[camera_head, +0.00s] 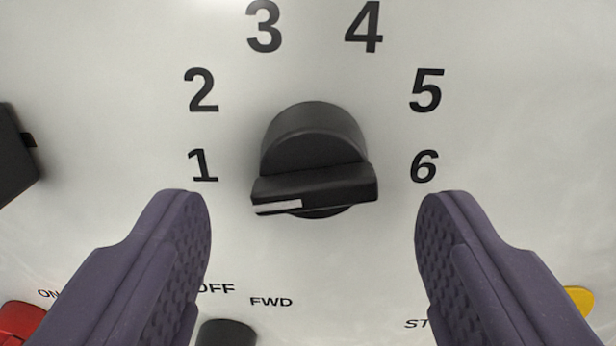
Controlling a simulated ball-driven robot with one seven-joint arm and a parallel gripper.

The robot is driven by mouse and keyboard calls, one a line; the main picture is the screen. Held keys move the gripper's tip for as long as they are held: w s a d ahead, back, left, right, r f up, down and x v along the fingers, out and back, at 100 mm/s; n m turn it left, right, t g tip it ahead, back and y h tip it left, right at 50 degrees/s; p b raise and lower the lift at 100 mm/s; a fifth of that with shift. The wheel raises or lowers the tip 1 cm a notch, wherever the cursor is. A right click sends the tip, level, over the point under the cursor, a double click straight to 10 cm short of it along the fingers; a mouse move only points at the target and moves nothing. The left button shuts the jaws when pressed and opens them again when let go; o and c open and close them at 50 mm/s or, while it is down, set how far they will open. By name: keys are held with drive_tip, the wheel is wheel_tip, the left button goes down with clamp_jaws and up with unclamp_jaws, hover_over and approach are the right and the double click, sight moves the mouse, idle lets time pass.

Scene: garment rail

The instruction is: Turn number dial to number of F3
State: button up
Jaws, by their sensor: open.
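The black number dial (316,140) sits on a pale panel (520,200), with the numbers 1 to 6 arched around it. Its raised grip bar lies nearly level across the dial. The white pointer mark is on the bar's left end and points left, nearest the number 1 (203,166). My gripper (308,198) is open and empty. Its two purple-grey fingers reach up from below, one on each side of the dial's lower part, with gaps and no visible contact. No label F3 shows in this view.
A black part (14,155) sticks out at the left edge. Along the bottom are a red part (20,322), a black knob (226,333) near the OFF and FWD labels, and a yellow part (579,300). The fingers hide some lower labels.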

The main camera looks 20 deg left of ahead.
sight(316, 203)
drive_tip(key=shift+x, duration=1.5)
drive_tip(key=c, duration=1)
